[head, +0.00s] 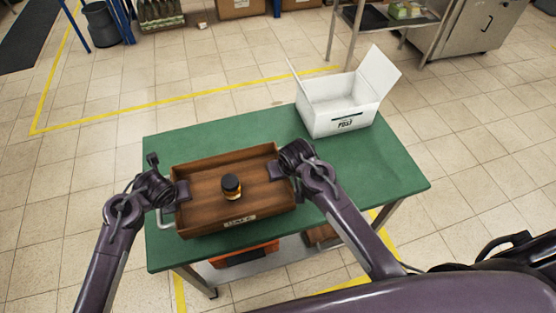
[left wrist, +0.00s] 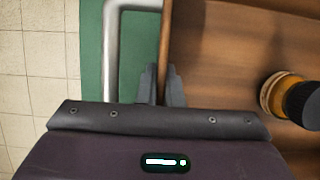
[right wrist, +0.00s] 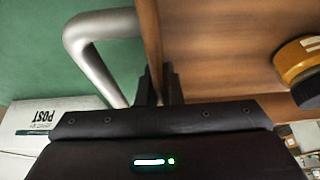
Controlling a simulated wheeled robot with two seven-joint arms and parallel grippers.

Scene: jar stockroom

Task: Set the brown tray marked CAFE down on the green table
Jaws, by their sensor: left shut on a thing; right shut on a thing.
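The brown tray (head: 210,206) with a pale, hard-to-read label on its near wall is over the left part of the green table (head: 378,165). It looks about level; I cannot tell whether it touches the tabletop. A jar (head: 231,188) with a black lid and amber body stands upright inside it. My left gripper (head: 183,191) is shut on the tray's left wall, which also shows between its fingers in the left wrist view (left wrist: 162,84). My right gripper (head: 276,170) is shut on the right wall, seen in the right wrist view (right wrist: 158,84).
A white open box (head: 338,105) marked POST stands at the table's far right. The table's right part and near right are clear. An orange crate (head: 245,255) is on the shelf below. Bent metal bars (left wrist: 111,50) show beside the tray's ends.

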